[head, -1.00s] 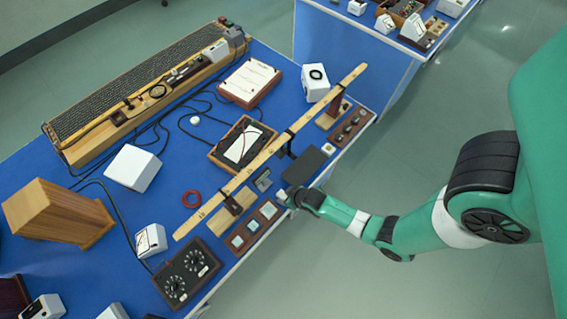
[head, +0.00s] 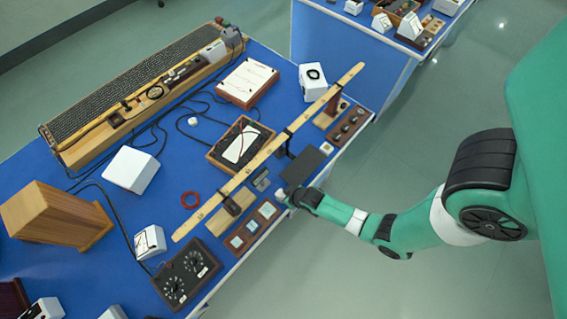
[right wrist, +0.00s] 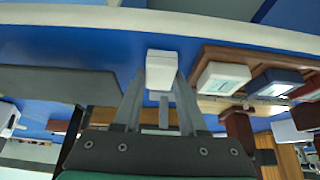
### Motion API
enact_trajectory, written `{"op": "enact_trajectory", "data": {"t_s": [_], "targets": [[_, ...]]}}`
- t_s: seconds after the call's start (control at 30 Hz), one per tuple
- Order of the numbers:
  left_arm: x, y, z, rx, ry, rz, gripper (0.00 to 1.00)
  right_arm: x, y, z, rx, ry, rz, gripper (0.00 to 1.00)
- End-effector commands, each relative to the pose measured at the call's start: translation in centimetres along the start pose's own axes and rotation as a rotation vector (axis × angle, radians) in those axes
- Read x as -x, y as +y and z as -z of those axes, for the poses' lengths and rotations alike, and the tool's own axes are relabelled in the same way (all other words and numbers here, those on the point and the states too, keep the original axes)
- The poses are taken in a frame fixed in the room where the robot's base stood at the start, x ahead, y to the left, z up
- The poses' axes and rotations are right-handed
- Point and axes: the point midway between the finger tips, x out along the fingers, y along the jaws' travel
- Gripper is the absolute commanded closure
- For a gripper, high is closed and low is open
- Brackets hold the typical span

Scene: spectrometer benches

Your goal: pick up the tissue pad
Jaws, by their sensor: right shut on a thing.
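The tissue pad appears as a small white block (right wrist: 160,70) in the right wrist view. It sits between the two fingers of my right gripper (right wrist: 160,88), which is shut on it. In the head view, the right gripper (head: 287,196) is at the front edge of the blue bench, and a bit of white (head: 280,195) shows at its tip. Whether the pad touches the bench is hard to tell. My left gripper is not in view.
A dark grey slab (head: 303,165) lies close beside the right gripper. A wooden tray with several small blocks (head: 239,253) is on the other side. A long wooden rail (head: 268,152) on stands runs behind. Free floor (head: 310,265) lies in front of the bench.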

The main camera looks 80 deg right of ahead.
Motion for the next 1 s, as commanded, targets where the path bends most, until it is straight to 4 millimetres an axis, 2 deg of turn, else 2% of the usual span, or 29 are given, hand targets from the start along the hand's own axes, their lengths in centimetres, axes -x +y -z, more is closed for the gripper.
{"op": "enact_trajectory", "data": {"t_s": [0.17,0.27,0.37,0.43,0.5,0.6,0.77,1.0], "targets": [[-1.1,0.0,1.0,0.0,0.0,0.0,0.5,2.4,0.0,1.5,0.0,0.004,0.001,1.0],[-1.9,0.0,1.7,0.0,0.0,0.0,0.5,5.0,0.9,1.3,-0.006,0.0,-0.002,1.0],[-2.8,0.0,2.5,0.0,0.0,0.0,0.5,8.4,2.2,1.1,-0.008,0.002,-0.003,1.0],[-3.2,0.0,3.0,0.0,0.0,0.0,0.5,10.9,3.3,0.6,-0.012,0.0,-0.004,1.0],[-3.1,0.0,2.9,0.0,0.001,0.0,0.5,12.3,4.7,-1.0,-0.018,-0.002,-0.006,1.0],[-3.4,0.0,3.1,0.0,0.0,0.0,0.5,14.1,6.0,-2.0,-0.018,-0.002,-0.005,1.0],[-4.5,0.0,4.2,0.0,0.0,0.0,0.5,16.1,7.2,-2.9,-0.012,-0.002,-0.002,1.0],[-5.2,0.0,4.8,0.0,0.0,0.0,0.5,16.8,7.8,-3.7,-0.004,0.0,0.0,1.0]]}}
